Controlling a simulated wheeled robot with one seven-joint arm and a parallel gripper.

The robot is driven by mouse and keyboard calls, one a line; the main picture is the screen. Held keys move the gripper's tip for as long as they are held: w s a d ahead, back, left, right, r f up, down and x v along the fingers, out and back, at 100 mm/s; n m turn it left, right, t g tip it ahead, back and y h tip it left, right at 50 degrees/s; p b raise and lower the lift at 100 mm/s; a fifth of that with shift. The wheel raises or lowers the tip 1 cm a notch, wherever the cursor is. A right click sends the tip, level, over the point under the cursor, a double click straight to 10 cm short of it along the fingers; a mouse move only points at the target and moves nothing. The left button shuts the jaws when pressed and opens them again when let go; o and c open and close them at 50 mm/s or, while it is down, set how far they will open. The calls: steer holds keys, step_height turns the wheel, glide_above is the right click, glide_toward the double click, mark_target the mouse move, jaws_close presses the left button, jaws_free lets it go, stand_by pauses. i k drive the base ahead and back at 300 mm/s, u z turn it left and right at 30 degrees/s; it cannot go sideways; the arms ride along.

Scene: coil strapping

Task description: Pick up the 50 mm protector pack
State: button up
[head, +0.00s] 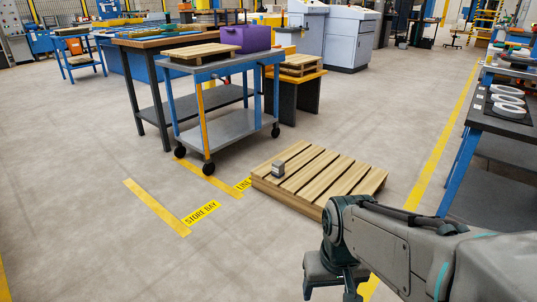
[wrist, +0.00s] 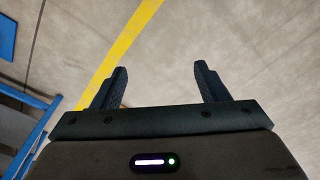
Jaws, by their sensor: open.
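No pack with a readable 50 mm label shows, so I cannot tell which thing is the protector pack. White rings (head: 508,99) lie on a dark mat on the bench at the right edge of the head view. A small grey block (head: 278,168) sits on the left part of a wooden pallet (head: 330,178) on the floor. My gripper (wrist: 160,75) is open and empty in the wrist view, above bare floor with a yellow line. In the head view my arm reaches in from the lower right, well apart from the block, with its fingers largely out of sight.
A blue-framed trolley (head: 225,128) carries a slatted wooden board (head: 206,53) and a purple box (head: 245,38). The dark-topped bench (head: 490,122) with blue legs stands at the right. Blue framework (wrist: 30,140) shows in the wrist view's left. Floor at left is clear.

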mark_target(277, 166)
steer(key=u, duration=0.5)
steer(key=i, duration=2.7)
steer(key=z, duration=0.6)
steer(key=i, duration=0.3)
steer(key=z, duration=0.25)
